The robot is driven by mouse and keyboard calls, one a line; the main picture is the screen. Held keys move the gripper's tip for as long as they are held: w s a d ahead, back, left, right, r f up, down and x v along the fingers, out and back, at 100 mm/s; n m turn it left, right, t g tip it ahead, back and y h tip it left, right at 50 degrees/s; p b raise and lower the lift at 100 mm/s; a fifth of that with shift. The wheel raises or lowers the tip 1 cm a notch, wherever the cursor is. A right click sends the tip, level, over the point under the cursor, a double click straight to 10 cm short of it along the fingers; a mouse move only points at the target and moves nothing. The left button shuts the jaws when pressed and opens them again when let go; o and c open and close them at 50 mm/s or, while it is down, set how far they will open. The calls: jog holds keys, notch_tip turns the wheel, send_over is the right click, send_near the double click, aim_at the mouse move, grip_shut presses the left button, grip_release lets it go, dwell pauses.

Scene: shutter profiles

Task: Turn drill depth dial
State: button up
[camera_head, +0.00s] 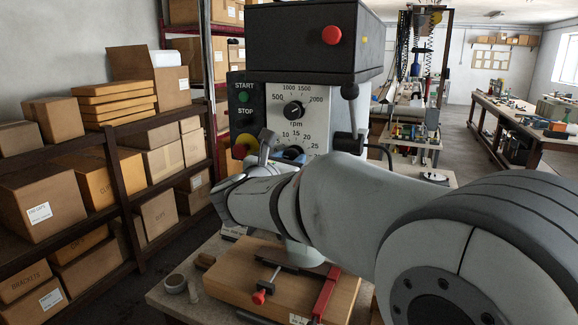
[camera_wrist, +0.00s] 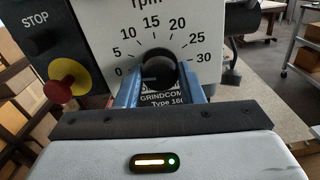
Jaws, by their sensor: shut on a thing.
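The drill press (camera_head: 315,45) has a white front panel with an upper rpm knob (camera_head: 293,109). Below it is the depth dial, a dark round knob (camera_wrist: 158,66) inside a 0 to 30 scale in the wrist view. My gripper (camera_wrist: 160,78) has its two blue fingers on either side of this knob and is shut on it. The knob's pointer cannot be made out.
A red and yellow stop button (camera_wrist: 68,89) is just left of my fingers. A lever with a dark knob (camera_head: 350,91) hangs at the press's right. A wooden board (camera_head: 232,272) with a red-handled clamp (camera_head: 259,297) lies below. Shelves of boxes (camera_head: 115,150) stand left.

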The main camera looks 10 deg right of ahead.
jog(key=shift+f+m+b, duration=0.15)
jog(key=shift+m+b, duration=11.25)
jog(key=shift+b, duration=2.7)
jog(key=o, duration=1)
jog(key=v, duration=0.7)
jog(key=shift+s+a, duration=0.25)
jog(key=shift+s, duration=0.05)
